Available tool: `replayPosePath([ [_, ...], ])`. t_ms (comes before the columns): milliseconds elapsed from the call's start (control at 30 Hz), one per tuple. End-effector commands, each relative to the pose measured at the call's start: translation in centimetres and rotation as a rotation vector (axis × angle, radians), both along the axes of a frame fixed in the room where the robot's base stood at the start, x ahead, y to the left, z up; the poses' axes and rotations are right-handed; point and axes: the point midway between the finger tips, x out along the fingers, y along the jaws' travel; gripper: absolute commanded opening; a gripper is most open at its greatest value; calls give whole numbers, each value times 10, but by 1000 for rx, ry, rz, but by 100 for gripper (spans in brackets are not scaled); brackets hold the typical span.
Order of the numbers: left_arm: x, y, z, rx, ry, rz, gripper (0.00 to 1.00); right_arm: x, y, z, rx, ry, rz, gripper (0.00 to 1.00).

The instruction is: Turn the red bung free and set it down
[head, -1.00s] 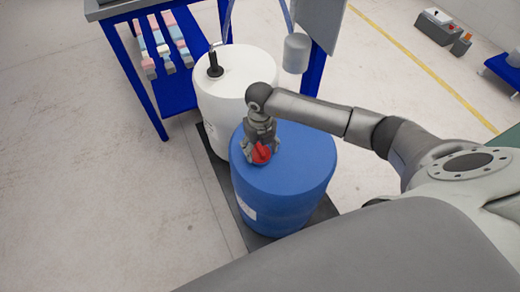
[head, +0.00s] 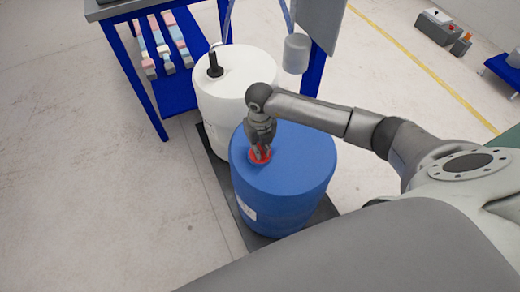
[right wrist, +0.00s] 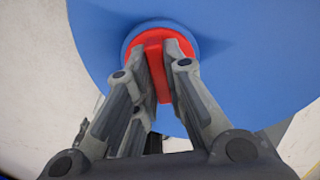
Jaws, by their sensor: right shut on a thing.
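The red bung (head: 260,157) sits in the top of the blue drum (head: 300,165), near the drum's left edge. In the right wrist view the bung (right wrist: 155,58) shows a round red rim with a raised bar across it, against the blue drum top (right wrist: 240,50). My right gripper (head: 259,150) points down over the bung. In the right wrist view its fingers (right wrist: 158,72) are closed on both sides of the raised bar. The fingers hide part of the bung. My left gripper is not in the frames.
A white drum (head: 237,95) with a black fitting (head: 214,65) stands behind the blue one. Both stand on a dark low platform (head: 244,222). A blue-framed bench (head: 150,100) is at the back left. A grey cylinder (head: 296,53) hangs near the white drum. Floor at left is clear.

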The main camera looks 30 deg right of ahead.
Motion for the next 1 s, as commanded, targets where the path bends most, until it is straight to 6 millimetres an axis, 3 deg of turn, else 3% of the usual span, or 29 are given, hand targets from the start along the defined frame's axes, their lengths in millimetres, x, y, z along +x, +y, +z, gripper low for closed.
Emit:
replayPosePath([
  [267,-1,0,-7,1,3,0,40,1,-1,-2,-1,-1,83,0],
  [600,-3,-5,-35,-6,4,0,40,1,-1,-4,-2,-2,591,0],
  [1000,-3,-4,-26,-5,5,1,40,0,0,5,-1,0,586,0],
])
